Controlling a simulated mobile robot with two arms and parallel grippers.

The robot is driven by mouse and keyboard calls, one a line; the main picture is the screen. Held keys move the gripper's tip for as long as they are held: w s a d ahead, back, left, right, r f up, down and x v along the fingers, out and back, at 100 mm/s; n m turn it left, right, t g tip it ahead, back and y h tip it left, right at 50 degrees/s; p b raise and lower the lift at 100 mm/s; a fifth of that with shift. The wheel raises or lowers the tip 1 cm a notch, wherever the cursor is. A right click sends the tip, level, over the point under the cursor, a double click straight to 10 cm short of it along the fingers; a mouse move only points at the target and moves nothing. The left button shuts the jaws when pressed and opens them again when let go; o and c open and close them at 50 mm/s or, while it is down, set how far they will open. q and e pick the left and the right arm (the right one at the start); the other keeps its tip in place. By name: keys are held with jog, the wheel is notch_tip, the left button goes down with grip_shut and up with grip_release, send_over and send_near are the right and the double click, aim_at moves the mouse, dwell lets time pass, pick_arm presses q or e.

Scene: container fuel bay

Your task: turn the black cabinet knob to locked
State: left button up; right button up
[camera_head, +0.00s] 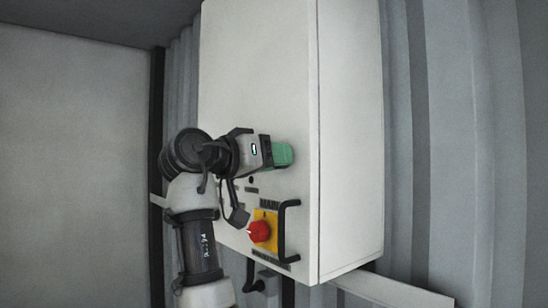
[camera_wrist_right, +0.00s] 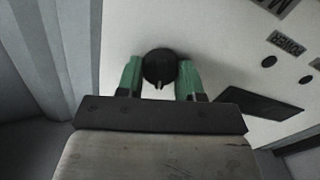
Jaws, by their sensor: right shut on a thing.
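The black cabinet knob (camera_wrist_right: 159,68) shows in the right wrist view, on the white cabinet (camera_head: 258,80) front. My right gripper (camera_wrist_right: 160,78) has its green fingers on either side of the knob and is shut on it. A small pointer mark on the knob faces down in that view. My left gripper is not in view.
A red rotary switch (camera_head: 260,231) on a yellow plate (camera_head: 265,216) sits lower on the cabinet front, beside a black handle (camera_head: 284,232). Corrugated walls (camera_head: 403,130) stand behind.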

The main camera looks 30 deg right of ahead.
jog(key=shift+w+n+b, duration=0.15)
jog(key=shift+n+b, duration=0.65)
jog(key=shift+n, duration=6.6)
jog(key=o, duration=0.9)
jog(key=shift+f, duration=0.1)
